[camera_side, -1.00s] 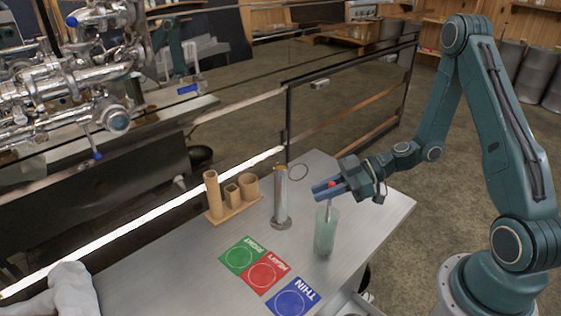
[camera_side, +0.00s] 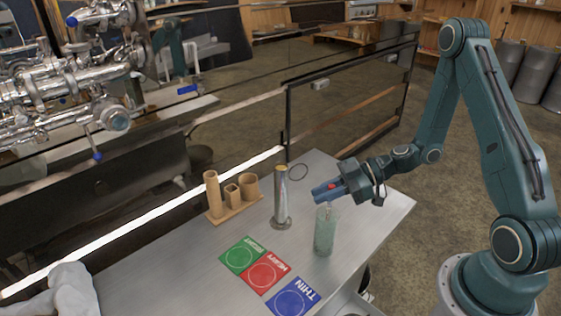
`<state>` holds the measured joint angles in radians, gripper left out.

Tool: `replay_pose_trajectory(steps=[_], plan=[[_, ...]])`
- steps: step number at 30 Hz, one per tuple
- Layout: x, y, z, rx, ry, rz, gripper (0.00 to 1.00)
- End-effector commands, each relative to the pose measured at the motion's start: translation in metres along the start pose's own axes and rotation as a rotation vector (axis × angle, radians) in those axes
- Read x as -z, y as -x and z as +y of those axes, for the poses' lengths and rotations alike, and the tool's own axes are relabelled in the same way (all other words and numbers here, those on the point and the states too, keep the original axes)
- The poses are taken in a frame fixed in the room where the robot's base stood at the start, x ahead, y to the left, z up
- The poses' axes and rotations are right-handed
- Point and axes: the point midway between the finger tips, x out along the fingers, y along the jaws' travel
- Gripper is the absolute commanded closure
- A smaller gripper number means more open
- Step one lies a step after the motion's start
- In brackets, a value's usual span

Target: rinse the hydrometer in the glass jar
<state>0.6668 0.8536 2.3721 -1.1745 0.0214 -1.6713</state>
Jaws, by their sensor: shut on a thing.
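The glass jar (camera_side: 324,236) is a pale green, see-through cylinder standing upright on the metal table's right part. My gripper (camera_side: 328,190) is just above the jar's mouth, shut on the hydrometer (camera_side: 332,186). Only the hydrometer's red top shows clearly between the fingers. Its lower part appears to be inside the jar, but I cannot make out how deep it reaches.
A metal cylinder (camera_side: 281,199) stands left of the jar. A wooden holder (camera_side: 230,212) with several tubes is farther left. Green (camera_side: 242,254), red (camera_side: 265,271) and blue (camera_side: 292,297) cards lie in front. A grey cloth (camera_side: 68,292) lies at the lower left.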

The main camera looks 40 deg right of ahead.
Motion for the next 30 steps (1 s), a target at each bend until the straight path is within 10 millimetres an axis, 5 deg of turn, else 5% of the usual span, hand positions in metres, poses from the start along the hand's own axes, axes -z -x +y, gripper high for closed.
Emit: replay_pose_trajectory(steps=[14, 30], plan=[[0.003, 0.001, 0.0, -0.001, 0.0, 0.0, 0.99], [0.033, 0.014, 0.001, -0.002, 0.003, 0.0, 0.99]])
